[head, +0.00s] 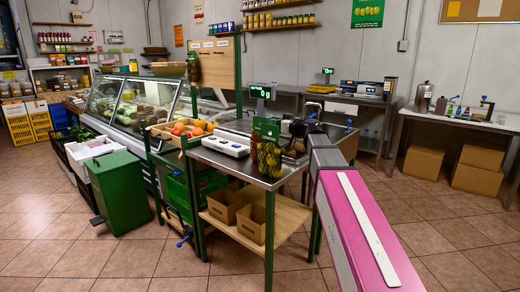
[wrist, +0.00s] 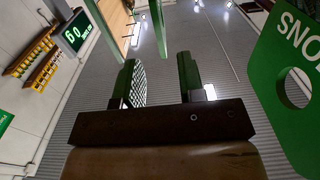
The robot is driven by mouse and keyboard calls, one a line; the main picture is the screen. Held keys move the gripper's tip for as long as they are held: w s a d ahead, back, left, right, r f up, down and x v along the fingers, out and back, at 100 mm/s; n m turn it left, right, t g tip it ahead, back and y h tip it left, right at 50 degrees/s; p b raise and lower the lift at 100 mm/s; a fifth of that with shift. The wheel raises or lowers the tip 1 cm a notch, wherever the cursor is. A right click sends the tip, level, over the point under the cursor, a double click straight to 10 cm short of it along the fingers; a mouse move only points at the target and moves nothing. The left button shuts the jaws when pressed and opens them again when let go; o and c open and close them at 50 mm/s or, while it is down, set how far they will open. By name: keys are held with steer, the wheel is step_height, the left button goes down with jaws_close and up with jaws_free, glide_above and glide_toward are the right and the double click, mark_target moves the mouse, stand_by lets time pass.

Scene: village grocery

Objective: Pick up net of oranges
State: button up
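Oranges (head: 187,128) lie in a shallow wooden crate beside the counter, in the head view. I cannot make out a net around them. My gripper (head: 298,128) is raised above the metal counter, to the right of the crate and apart from it, near two jars. In the wrist view my gripper (wrist: 160,82) points up toward the ceiling. Its two dark green fingers stand apart with nothing between them. No oranges show in the wrist view.
Two jars (head: 269,158) and a white flat scale (head: 226,146) stand on the metal counter (head: 262,180). A green display (head: 261,92) rises behind them. A green bin (head: 118,192) stands at left. A green sign (wrist: 292,85) is close at right in the wrist view. Tiled floor is clear in front.

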mark_target(262, 120)
steer(key=x, duration=0.7)
steer(key=shift+a, duration=0.2)
jaws_close()
stand_by(1.2)
